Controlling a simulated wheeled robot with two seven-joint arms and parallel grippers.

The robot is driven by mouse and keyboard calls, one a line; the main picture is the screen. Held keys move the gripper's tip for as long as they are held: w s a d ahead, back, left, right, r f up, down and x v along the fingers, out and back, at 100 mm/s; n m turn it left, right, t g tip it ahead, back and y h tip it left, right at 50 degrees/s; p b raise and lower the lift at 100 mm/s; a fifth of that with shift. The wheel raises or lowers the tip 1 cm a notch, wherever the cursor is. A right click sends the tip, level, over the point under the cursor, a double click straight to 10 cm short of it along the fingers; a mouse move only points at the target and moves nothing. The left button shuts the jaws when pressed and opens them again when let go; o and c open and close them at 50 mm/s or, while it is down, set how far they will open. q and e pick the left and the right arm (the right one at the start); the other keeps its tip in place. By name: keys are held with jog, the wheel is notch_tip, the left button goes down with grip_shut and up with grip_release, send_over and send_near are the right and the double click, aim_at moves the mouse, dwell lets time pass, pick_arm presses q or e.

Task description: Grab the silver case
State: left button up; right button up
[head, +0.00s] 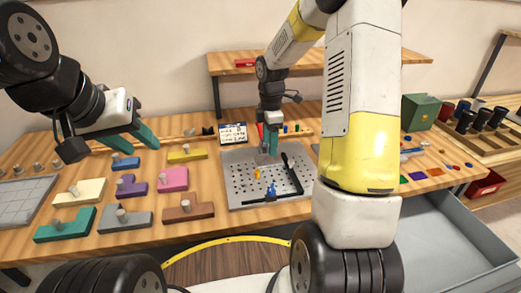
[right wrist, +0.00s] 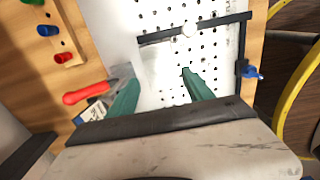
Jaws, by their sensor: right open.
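I cannot clearly pick out a silver case. A small grey metallic piece (head: 267,159) is at the back of the perforated metal plate (head: 236,198), just below my right gripper (head: 270,148). In the right wrist view, a grey piece (right wrist: 121,72) lies beside the left finger, near a red handle (right wrist: 86,94); whether they touch is unclear. My right gripper (right wrist: 160,85) is open over the plate, with nothing visible between its fingers. My left gripper (head: 147,148) is open and empty above the left part of the table.
Colored blocks with knobs, such as a pink one (head: 173,178), cover the table's left half. A black L-shaped bar (head: 293,176) and a blue clamp (head: 271,190) are on the plate. A green box (head: 420,111) stands at right. An open grey drawer (head: 448,235) juts out at right.

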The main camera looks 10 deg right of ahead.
aim_at(270, 159)
notch_tip(270, 159, down, 6)
jog(key=shift+d+f, duration=0.1)
jog(key=c, duration=1)
jog(key=shift+c, duration=0.2)
